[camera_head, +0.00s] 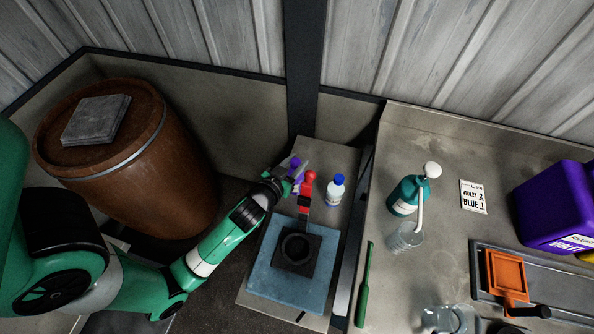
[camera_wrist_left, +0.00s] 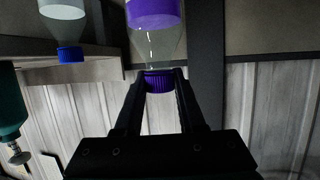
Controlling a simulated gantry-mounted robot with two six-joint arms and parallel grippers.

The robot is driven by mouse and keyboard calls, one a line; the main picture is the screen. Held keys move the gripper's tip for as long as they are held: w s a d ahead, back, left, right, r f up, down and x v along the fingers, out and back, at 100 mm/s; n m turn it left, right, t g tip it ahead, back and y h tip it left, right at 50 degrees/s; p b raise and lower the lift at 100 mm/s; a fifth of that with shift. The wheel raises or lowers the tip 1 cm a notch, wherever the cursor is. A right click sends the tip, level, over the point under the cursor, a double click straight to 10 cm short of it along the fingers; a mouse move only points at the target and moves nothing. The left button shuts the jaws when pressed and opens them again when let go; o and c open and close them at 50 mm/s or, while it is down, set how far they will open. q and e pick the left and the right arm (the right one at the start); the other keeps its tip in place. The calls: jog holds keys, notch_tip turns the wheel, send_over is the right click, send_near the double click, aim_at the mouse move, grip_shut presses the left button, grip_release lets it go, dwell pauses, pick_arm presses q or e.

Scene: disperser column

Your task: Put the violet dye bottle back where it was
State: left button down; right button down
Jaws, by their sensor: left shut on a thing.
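The violet dye bottle shows large in the left wrist view, with a purple cap (camera_wrist_left: 158,83), a clear upper body and violet liquid (camera_wrist_left: 153,12) at its far end. My left gripper (camera_wrist_left: 160,76) is shut on it at the cap. In the head view the left gripper (camera_head: 294,177) is at the back of the narrow bench, with violet parts of the bottle (camera_head: 295,162) showing around the fingers. I cannot tell whether its base touches the bench. The right gripper is not in view.
A blue-capped bottle (camera_head: 336,190) stands just right of the gripper, also in the left wrist view (camera_wrist_left: 66,30). A red handle (camera_head: 308,180) is close by. A black holder (camera_head: 297,247) sits on a blue mat (camera_head: 268,278). A brown barrel (camera_head: 150,160) is left; a card (camera_head: 473,197) lies right.

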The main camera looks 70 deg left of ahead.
pick_arm(q)
jog(key=shift+w+a+f, duration=0.15)
jog(key=shift+w, duration=0.05)
jog(key=shift+w+a+f+b, duration=0.15)
jog(key=shift+f+b, duration=0.65)
jog(key=shift+f, duration=1.2)
jog(key=c, duration=0.5)
grip_release()
